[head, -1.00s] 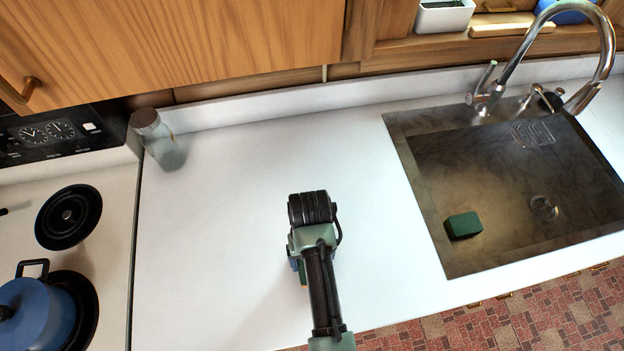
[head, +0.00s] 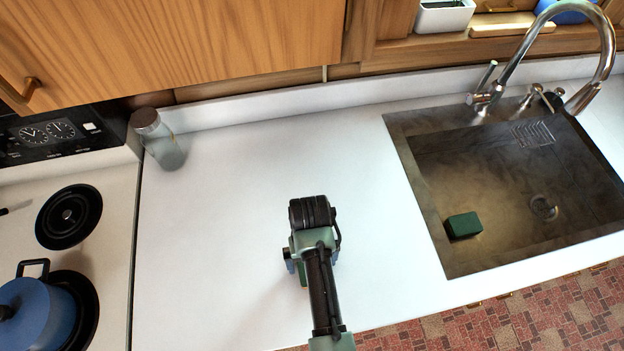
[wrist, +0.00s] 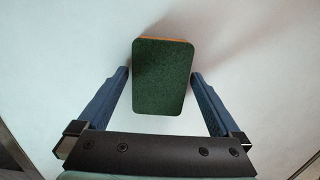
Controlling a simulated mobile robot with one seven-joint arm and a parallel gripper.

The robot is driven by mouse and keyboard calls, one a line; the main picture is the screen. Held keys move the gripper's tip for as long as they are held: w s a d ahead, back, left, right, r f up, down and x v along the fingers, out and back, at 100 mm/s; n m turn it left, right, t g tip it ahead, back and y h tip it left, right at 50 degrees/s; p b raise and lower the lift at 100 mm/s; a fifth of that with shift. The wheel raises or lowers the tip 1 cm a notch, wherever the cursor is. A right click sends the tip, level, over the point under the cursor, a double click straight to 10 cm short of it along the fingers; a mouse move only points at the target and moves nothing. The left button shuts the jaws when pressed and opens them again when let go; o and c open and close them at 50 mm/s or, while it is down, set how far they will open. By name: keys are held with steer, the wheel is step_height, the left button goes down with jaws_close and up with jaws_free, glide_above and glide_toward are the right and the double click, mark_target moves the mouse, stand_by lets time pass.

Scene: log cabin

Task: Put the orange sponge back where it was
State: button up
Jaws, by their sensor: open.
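The orange sponge (wrist: 160,78) shows in the wrist view with its dark green face toward the camera and a thin orange edge at its far side. It lies between the two blue fingers of my gripper (wrist: 160,76), with a gap on each side. The gripper is open and does not grip it. In the head view my gripper (head: 299,264) is over the white counter, and most of the sponge is hidden behind it; only a bit of green shows. I cannot tell whether the sponge rests on the counter.
A green sponge (head: 463,226) sits in the sink (head: 415,165) at right, under a chrome faucet (head: 604,65). A jar (head: 160,142) stands at the counter's back left. A blue pot (head: 40,310) is on the stove. The counter (head: 230,200) around my gripper is clear.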

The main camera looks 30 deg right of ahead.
step_height(320, 180, up, 12)
steer(key=p, duration=0.1)
steer(key=shift+w+d, duration=0.15)
steer(key=shift+w, duration=0.3)
steer(key=shift+f, duration=0.1)
stand_by(0.3)
